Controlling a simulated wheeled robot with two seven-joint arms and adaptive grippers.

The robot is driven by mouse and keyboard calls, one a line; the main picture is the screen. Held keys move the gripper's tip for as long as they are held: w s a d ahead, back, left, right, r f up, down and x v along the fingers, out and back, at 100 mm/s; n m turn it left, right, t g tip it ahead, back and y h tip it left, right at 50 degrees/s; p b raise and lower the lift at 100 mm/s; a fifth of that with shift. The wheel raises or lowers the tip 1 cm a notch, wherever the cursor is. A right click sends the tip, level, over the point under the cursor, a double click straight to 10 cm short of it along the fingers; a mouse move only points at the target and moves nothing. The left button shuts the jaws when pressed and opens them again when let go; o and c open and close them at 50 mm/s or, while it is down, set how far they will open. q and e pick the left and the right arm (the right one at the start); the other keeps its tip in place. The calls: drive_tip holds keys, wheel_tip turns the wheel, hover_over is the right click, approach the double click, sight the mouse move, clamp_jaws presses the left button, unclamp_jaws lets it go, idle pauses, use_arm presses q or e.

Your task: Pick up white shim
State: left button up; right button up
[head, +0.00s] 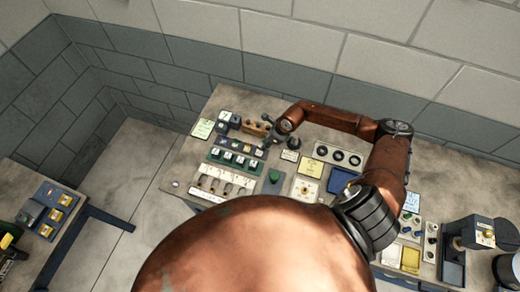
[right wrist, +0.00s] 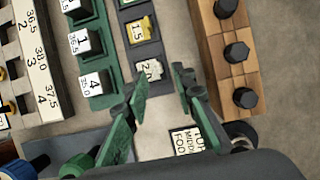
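A white shim (right wrist: 150,71) marked 2.0 sits in the end slot of a dark rack (right wrist: 151,50) in the right wrist view. A yellow shim (right wrist: 139,30) marked 1.5 sits in the slot beyond it. My right gripper (right wrist: 160,76) has its green fingers spread, one on each side of the rack's end near the white shim. I cannot tell whether they touch it. In the head view the right gripper (head: 271,138) is small, low over the table; the shim cannot be made out there. My left gripper is not in view.
A wooden block (right wrist: 220,55) with black knobs stands close right of the right gripper. A green rack (right wrist: 95,60) of white numbered blocks stands to its left. A printed card (right wrist: 187,141) lies nearby. The crowded table (head: 178,172) meets a block wall behind.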

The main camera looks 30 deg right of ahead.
drive_tip(key=shift+p+x, duration=0.35)
drive_tip(key=shift+x, duration=1.35)
drive_tip(key=shift+w+a+r, duration=0.1)
drive_tip(key=shift+w, duration=0.05)
drive_tip(key=shift+c, duration=0.7)
clamp_jaws()
